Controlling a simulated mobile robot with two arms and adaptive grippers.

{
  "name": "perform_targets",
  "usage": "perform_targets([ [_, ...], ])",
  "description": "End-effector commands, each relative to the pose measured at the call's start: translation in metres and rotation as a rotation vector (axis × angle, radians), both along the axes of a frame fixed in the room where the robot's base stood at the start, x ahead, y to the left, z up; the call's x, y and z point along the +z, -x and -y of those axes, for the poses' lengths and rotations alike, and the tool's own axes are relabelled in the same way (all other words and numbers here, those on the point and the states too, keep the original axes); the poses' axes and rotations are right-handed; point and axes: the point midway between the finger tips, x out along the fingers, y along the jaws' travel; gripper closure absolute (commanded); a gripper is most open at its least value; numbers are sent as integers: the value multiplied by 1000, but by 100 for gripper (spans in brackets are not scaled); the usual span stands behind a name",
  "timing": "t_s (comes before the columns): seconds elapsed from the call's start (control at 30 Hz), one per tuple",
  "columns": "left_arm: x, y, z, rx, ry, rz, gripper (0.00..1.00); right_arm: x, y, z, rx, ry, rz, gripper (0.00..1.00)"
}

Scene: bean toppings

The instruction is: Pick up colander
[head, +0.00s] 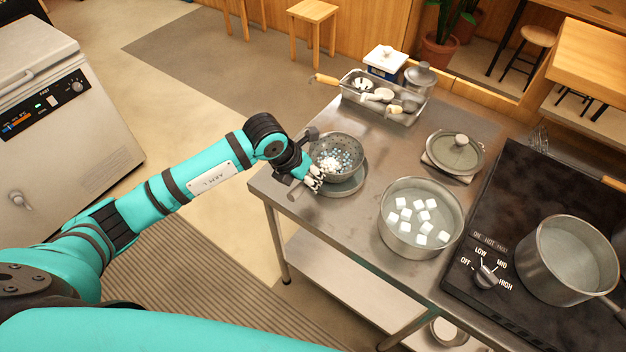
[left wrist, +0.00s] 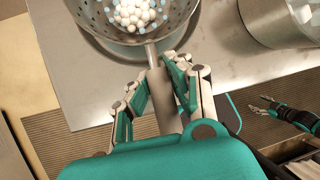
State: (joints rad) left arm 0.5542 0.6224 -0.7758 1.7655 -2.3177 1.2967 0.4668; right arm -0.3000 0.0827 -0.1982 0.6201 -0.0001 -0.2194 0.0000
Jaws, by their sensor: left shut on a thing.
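The metal colander (head: 349,142) holds white balls and blue bits. It sits over a shallow metal dish (head: 347,187) near the table's left edge; whether they touch I cannot tell. My left gripper (head: 313,180) is at its near-left side. In the left wrist view, my left gripper (left wrist: 160,75) is shut on the handle of the colander (left wrist: 176,30), with a finger on each side. The colander looks roughly level. My right gripper (left wrist: 268,106) shows at the right of that view, away from the colander, its fingers apart and empty.
A wide pot (head: 388,229) with several white cubes stands right of the colander. A stove (head: 505,190) with a pot (head: 532,280) is farther right. Floor lies open left of the table.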

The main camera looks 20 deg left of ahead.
Motion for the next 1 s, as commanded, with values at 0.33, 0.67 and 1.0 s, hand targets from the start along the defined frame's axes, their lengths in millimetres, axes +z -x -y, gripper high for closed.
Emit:
perform_targets([
  [0.33, 24, 39, 8, -5, 0, 2, 100, -28, -1, -1, 0, -1, 1, 37],
  [0.67, 32, 118, 23, -4, 2, 2, 100, -53, -1, -5, 1, -6, 1, 37],
  [1.0, 39, 156, 30, 0, 0, 1, 100, -62, 0, -6, 1, -6, 1, 37],
])
